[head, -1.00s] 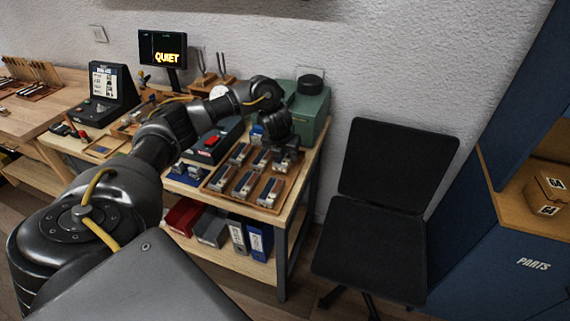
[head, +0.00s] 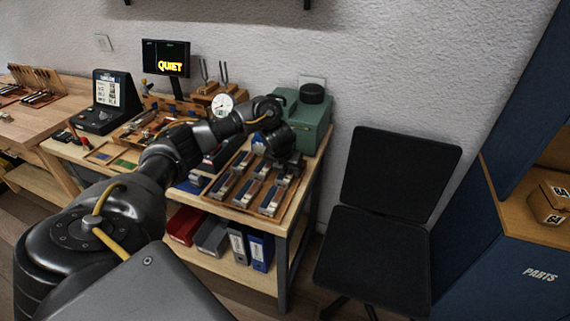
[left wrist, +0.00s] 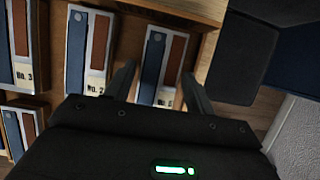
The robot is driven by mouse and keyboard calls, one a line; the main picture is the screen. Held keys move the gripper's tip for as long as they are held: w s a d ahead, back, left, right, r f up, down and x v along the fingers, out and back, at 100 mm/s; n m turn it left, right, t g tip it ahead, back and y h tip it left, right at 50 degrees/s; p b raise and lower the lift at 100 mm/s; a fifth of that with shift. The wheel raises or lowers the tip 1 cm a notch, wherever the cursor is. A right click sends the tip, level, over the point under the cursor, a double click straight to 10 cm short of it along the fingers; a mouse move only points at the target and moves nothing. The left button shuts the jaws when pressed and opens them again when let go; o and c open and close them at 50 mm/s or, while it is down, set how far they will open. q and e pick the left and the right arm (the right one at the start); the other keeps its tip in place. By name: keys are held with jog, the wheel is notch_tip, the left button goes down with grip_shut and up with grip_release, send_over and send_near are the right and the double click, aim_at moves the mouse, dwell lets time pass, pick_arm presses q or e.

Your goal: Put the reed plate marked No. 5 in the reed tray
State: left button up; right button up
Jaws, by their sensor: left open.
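Several reed plates with steel, blue and brown strips lie in rows in a wooden tray (head: 231,203) at the right end of the bench. In the left wrist view, plates marked No. 3 (left wrist: 20,45) and No. 2 (left wrist: 88,45) show. Another plate (left wrist: 160,60) lies beyond the gap of my left gripper (left wrist: 160,84); its number is too unclear to read. My left gripper (head: 284,168) is open and empty above the tray's far right part. I cannot make out a No. 5 mark in either view. My right gripper is out of view.
A green box (head: 308,118) stands behind the tray. A black chair (head: 375,245) stands right of the bench. A tray with coloured compartments (head: 122,160) lies to the left. The monitor (head: 166,58) reads QUIET.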

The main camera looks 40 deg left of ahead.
pick_arm(q)
jog(key=p+v, duration=0.5)
jog(key=v, duration=0.6)
jog(key=shift+r, duration=0.35)
